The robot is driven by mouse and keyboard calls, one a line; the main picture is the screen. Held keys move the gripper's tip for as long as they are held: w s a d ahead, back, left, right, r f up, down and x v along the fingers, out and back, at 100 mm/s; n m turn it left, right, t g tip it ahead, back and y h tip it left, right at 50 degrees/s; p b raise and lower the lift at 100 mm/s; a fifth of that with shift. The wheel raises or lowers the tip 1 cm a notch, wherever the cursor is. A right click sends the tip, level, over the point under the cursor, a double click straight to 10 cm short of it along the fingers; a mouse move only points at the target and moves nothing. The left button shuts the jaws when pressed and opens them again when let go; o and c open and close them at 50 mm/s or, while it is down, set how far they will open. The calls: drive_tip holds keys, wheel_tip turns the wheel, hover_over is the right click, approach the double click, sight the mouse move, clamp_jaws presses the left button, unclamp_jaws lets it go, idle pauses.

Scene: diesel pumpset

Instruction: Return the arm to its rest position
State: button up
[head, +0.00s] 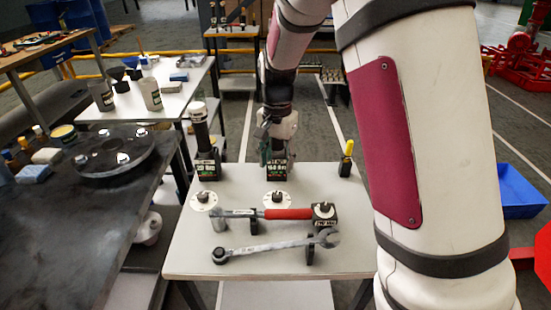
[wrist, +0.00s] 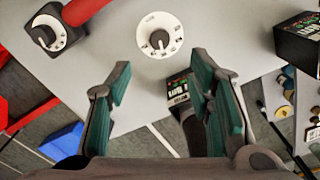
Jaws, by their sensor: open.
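My gripper (head: 277,142) is above the far middle of the light grey work table (head: 190,262) in the head view, at the end of my white and dark red arm. In the wrist view its two green-padded fingers (wrist: 160,82) are spread apart with no object clamped between them. A black labelled block (wrist: 178,90) with a dark cylinder stands close by the fingers. The same block (head: 274,170) shows just under the gripper in the head view. I cannot tell whether the fingers touch it. My arm is stretched forward over the table.
A red-handled wrench (head: 285,214) and a large spanner (head: 280,246) rest on holders nearer me. A dark bench (head: 60,220) with a flange borders left. A blue bin (head: 515,192) lies right.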

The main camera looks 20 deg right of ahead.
drive_tip(key=s+r+n+t+p, duration=0.35)
drive_tip(key=s+r+n, duration=0.35)
drive_tip(key=s+r, duration=1.45)
drive_tip(key=s+n+p, duration=0.2)
drive_tip(key=s, duration=0.8)
drive_tip(key=shift+s+d+n+t, duration=0.2)
drive_tip(key=shift+s+n+t, duration=0.1)
drive_tip(key=shift+s+t, duration=0.05)
